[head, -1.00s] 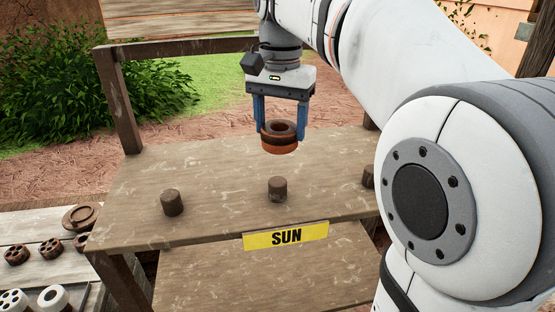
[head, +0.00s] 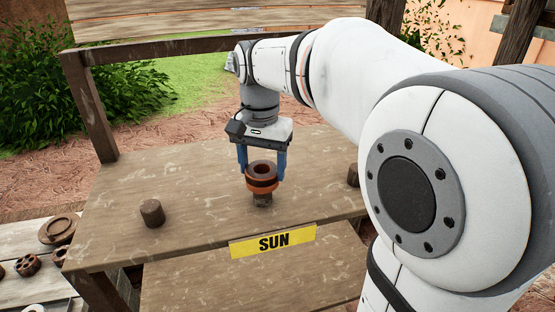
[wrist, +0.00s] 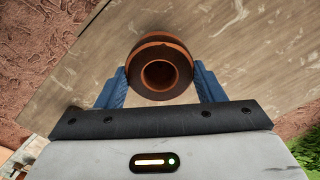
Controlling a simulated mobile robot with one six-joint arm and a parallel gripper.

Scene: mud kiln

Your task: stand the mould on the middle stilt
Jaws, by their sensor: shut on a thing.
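The mould (head: 262,184) is a round orange-brown ring with a dark band and an open hole in its top. My gripper (head: 262,175) is shut on it, one blue finger at each side, and holds it upright. In the wrist view the mould (wrist: 160,48) sits between the two fingertips. The middle stilt (head: 262,201), a short brown peg, shows just under the mould, its top hidden by it. Whether the two touch I cannot tell. The left stilt (head: 152,213) is bare. The right stilt (head: 353,175) is partly behind my arm.
A lower bench (head: 20,240) at the left holds several round pieces. The tabletop around the stilts is otherwise clear.

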